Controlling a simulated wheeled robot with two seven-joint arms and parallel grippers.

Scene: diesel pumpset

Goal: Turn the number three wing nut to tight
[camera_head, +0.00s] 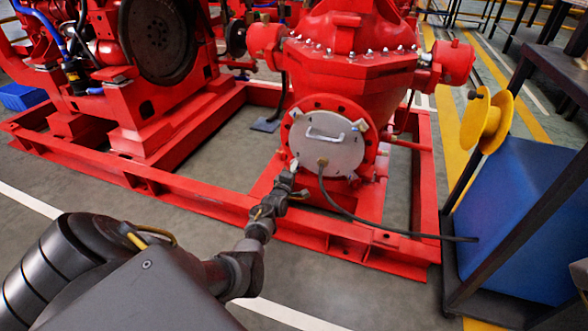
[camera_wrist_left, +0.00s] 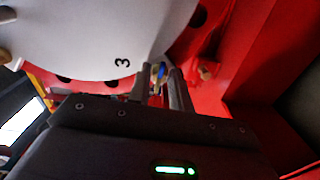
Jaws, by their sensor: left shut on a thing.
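The round grey cover plate (camera_head: 342,153) with a bar handle (camera_head: 325,135) sits on the red pump's flange (camera_head: 293,126). A black "3" is printed on the plate (camera_wrist_left: 85,35) in the left wrist view. The number three wing nut (camera_wrist_left: 158,71) is beside that mark at the plate's edge, mostly hidden between the fingers. My left gripper (camera_wrist_left: 160,84) is shut on it. In the head view my left gripper (camera_head: 293,167) reaches the plate's lower left edge and covers that nut. The nut's angle cannot be told. My right gripper is not in view.
A dark hose (camera_head: 375,219) runs from a fitting low on the plate (camera_head: 322,163) to the right. A blue box (camera_head: 520,215) and yellow reel (camera_head: 486,121) stand at the right. The red base frame (camera_head: 180,195) lies below and left of the pump.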

